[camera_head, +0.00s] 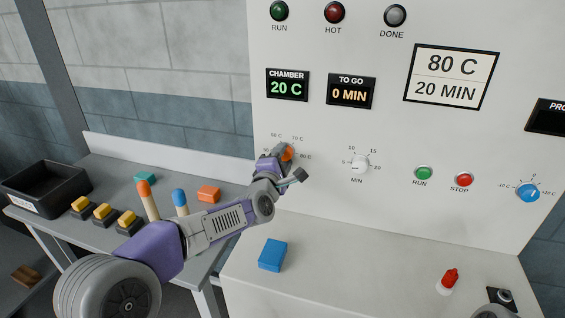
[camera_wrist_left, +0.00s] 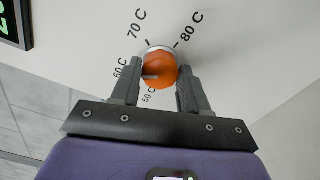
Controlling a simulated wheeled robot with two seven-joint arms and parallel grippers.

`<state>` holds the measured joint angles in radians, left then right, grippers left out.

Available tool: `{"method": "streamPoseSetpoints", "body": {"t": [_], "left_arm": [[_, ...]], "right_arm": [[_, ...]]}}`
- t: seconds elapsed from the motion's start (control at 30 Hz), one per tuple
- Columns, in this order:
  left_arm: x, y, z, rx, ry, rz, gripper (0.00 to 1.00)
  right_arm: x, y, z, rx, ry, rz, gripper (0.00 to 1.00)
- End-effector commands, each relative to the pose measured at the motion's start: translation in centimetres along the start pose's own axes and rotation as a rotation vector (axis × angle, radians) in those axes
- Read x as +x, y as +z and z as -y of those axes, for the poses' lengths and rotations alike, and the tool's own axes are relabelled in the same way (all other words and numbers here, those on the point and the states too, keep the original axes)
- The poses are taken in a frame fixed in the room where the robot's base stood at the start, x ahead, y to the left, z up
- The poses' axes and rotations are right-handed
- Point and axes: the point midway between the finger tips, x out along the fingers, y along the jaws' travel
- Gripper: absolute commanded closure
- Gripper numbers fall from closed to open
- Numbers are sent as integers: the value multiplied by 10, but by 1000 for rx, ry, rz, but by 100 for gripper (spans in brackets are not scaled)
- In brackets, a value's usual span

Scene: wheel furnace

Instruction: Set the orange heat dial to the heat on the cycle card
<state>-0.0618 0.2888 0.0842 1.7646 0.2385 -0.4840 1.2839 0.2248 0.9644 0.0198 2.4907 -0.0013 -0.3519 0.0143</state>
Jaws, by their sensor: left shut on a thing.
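The orange heat dial (camera_head: 287,154) is on the white panel, partly hidden by my left gripper in the head view. In the left wrist view the dial (camera_wrist_left: 160,70) sits between the two fingers of my left gripper (camera_wrist_left: 157,84), which is shut on it. Marks from 50 C to 80 C ring the dial. A pale line on its face points left, roughly to the 60 C side; the exact setting cannot be told. The cycle card (camera_head: 451,77) reads 80 C and 20 MIN. My right gripper is not clearly seen.
The chamber display (camera_head: 287,86) reads 20 C and the to-go display (camera_head: 351,92) 0 MIN. A white minute dial (camera_head: 359,164), green RUN button (camera_head: 423,173), red STOP button (camera_head: 464,179) and blue dial (camera_head: 528,193) lie to the right. A blue block (camera_head: 272,255) is on the ledge below.

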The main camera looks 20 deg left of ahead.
Motion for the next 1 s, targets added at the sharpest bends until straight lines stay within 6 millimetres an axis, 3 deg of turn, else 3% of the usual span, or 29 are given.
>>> {"method": "streamPoseSetpoints", "body": {"t": [1.0], "left_arm": [[0, 0, 0, 967, -1, 1, 86]], "right_arm": [[-2, 0, 0, 0, 0, 0, 39]]}}
